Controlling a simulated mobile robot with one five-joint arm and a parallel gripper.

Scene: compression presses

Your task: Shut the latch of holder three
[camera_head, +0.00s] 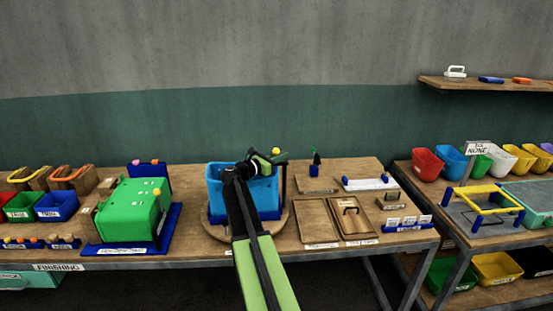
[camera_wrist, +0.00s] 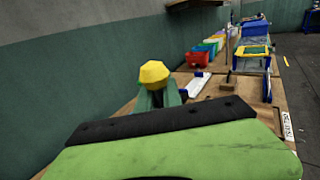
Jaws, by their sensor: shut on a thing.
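A blue box-shaped holder (camera_head: 264,193) stands on a round wooden base at the middle of the bench in the head view. I cannot read a number on it, so I cannot tell whether it is holder three. My gripper (camera_head: 271,157) is above its top right side, shut on a small yellow knob (camera_head: 276,151). In the wrist view the faceted yellow knob (camera_wrist: 154,74) sits at the tips of my green fingers (camera_wrist: 159,97). My arm hides part of the blue holder, and the latch below the knob is not clearly visible.
A green press (camera_head: 128,213) on a blue base stands to the left. Wooden trays (camera_head: 316,219) lie to the right, with a white-and-blue bar (camera_head: 370,184) behind. Colored bins (camera_head: 427,164) stand on another bench at far right. A wall rises behind.

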